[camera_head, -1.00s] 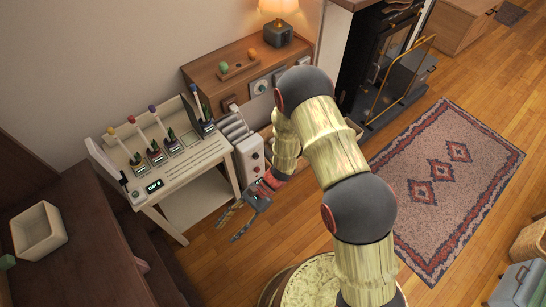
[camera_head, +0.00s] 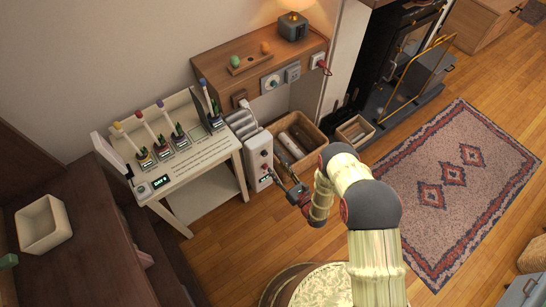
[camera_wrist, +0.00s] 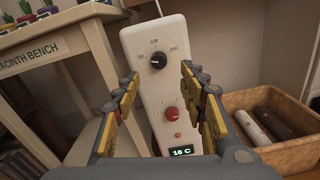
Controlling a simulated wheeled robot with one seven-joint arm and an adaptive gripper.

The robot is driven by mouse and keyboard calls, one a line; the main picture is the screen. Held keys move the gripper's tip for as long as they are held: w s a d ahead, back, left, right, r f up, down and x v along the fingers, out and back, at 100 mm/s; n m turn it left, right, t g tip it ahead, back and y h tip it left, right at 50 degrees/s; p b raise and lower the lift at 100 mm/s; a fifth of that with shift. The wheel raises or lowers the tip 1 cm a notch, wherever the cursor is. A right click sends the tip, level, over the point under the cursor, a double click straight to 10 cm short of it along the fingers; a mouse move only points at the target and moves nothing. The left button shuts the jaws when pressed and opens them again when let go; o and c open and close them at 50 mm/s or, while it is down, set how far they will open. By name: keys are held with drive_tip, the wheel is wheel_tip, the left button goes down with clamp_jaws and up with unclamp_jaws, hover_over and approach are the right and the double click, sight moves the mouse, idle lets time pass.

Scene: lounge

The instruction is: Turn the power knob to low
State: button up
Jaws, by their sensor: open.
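A white heater (camera_head: 258,160) stands beside the bench; its front panel (camera_wrist: 150,90) fills the middle of the wrist view. A black knob (camera_wrist: 158,60) sits high on the panel with small marks around it; the top mark seems to read LOW. I cannot tell for certain where its pointer stands. A red knob (camera_wrist: 171,114) sits lower, above a display (camera_wrist: 181,151) reading 16 C. My gripper (camera_wrist: 158,78) is open and empty, its fingers on either side of the panel's middle, apart from both knobs. In the head view my gripper (camera_head: 278,179) is just right of the heater.
The hyacinth bench (camera_head: 190,160) with several potted plants stands left of the heater. A wooden crate (camera_wrist: 290,150) with dark and pale cylinders sits to the right. A wooden cabinet (camera_head: 225,75) with a lamp is behind. Floor in front is open.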

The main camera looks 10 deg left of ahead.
sight(266, 155)
drive_tip(key=b+x, duration=0.2)
drive_tip(key=x, duration=0.5)
drive_tip(key=shift+w+a, duration=0.15)
drive_tip(key=shift+a, duration=0.15)
clamp_jaws()
idle(0.4)
